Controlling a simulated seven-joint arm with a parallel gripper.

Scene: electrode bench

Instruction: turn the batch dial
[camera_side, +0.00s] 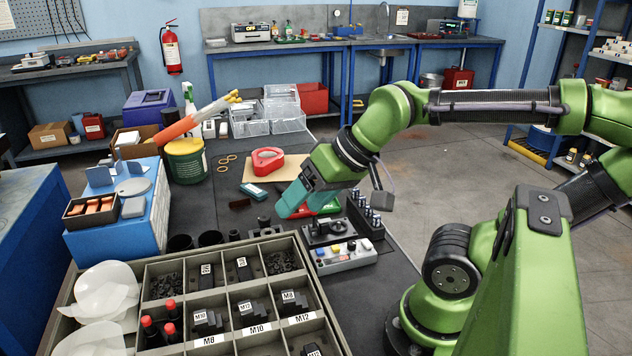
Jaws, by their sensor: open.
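A dark box (328,233) with small round knob-like parts on top stands on the bench in the middle of the side view. In front of it is a grey control box (345,260) with several coloured buttons or knobs. I cannot tell which of these small parts is the batch dial. My gripper (288,211), with teal fingers, is open and points down and to the left. In the picture it is just above and left of the dark box. I see nothing between the fingers. How far they are above the bench is unclear.
A grey compartment tray (160,262) of labelled parts fills the front. A black rack (367,222) of upright pieces stands right of the dark box. A green bucket (186,163) stands farther left.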

